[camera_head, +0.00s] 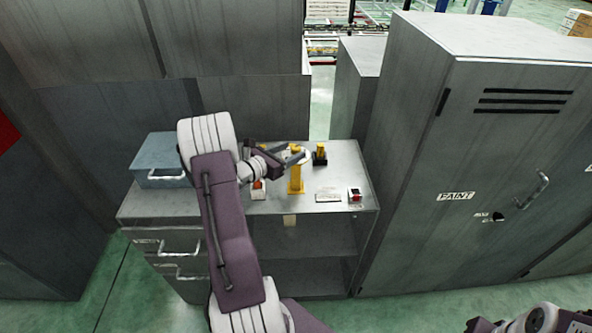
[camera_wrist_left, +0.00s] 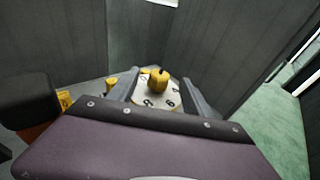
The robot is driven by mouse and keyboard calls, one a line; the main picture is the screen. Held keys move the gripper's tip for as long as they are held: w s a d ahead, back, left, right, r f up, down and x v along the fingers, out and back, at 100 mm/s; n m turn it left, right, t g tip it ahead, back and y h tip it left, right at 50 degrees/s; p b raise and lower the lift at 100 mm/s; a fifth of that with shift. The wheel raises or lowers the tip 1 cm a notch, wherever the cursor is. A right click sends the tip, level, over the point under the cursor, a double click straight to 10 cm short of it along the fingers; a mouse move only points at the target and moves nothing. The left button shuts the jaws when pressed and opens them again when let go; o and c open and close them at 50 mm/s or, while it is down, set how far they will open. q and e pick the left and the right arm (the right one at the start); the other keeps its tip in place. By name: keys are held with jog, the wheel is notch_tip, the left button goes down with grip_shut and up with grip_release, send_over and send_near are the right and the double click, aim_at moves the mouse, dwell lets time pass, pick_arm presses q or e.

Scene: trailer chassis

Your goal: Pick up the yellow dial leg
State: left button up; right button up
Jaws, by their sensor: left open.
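The yellow dial leg (camera_head: 296,180) stands upright on the metal workbench (camera_head: 225,205), with a pale round dial at its top. In the left wrist view its yellow knob (camera_wrist_left: 158,79) and numbered dial face (camera_wrist_left: 152,99) show between the two fingers. My left gripper (camera_head: 298,155) is open, with its fingers on either side of the dial at the top of the leg. Whether the fingers touch it, I cannot tell. My right gripper (camera_head: 482,325) shows only partly at the bottom right edge, far from the bench.
A yellow-topped black piece (camera_head: 320,154) stands just behind and right of the leg. A red-button box (camera_head: 355,195), a pale plate (camera_head: 328,196) and a small orange-and-white item (camera_head: 258,192) lie nearby. A grey-blue toolbox (camera_head: 158,162) is at left. A tall cabinet (camera_head: 440,150) borders the right.

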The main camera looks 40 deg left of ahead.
pick_arm(q)
jog(key=x, duration=0.3)
jog(key=shift+w+a+f, duration=0.1)
jog(key=shift+w, duration=0.05)
grip_shut()
dwell(1.2)
